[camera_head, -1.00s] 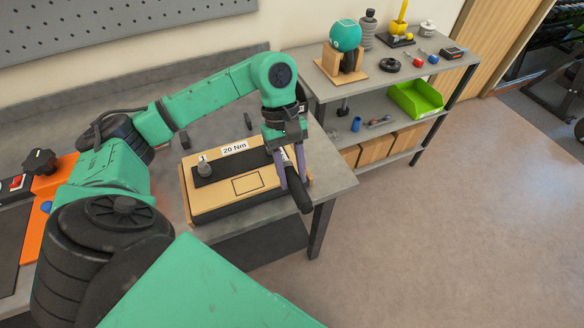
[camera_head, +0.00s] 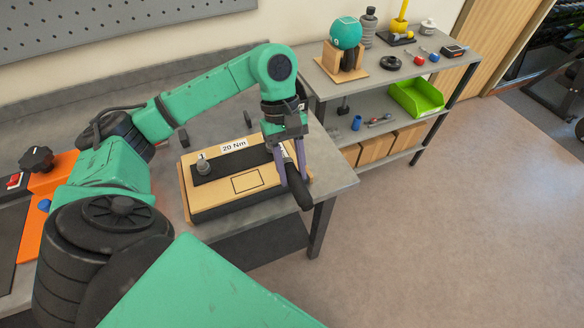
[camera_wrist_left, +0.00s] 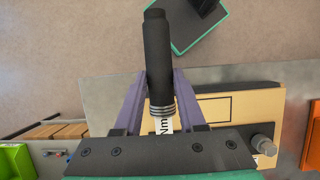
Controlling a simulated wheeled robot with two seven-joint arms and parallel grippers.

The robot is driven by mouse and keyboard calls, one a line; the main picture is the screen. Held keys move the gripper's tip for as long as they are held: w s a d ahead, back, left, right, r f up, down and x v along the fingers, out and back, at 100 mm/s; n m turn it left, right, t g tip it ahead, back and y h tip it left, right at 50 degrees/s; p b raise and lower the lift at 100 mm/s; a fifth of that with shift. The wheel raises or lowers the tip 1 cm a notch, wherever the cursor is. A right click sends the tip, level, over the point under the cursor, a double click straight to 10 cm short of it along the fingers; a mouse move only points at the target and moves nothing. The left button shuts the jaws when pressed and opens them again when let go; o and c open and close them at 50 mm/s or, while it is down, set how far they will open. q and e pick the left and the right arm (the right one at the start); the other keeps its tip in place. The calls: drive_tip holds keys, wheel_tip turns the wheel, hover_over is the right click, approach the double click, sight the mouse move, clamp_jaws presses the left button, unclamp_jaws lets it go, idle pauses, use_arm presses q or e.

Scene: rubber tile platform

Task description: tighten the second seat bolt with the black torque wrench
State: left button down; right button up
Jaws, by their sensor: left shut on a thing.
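The black torque wrench (camera_head: 299,188) is in my left gripper (camera_head: 293,180). Its dark handle points toward the table's front right corner in the head view. In the left wrist view the wrench grip (camera_wrist_left: 158,50) runs up between the two purple fingers, with a white "Nm" label near the palm. The gripper is shut on the wrench above the right end of the wooden fixture (camera_head: 225,200). A silver bolt (camera_head: 203,165) stands at the left end of the fixture's black strip. It also shows in the left wrist view (camera_wrist_left: 263,144). The wrench head and a second bolt are hidden by the gripper.
The grey table (camera_head: 335,172) ends just right of the fixture. A shelf unit (camera_head: 440,62) with a green bin (camera_head: 417,98) stands behind on the right. An orange unit (camera_head: 52,180) is at the left. The floor at right is clear.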

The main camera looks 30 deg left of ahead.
use_arm(q)
drive_tip(key=shift+r+b, duration=0.3)
drive_tip(key=shift+b, duration=0.05)
idle(0.7)
idle(0.3)
drive_tip(key=shift+r+p, duration=1.1)
drive_tip(key=shift+r, duration=0.95)
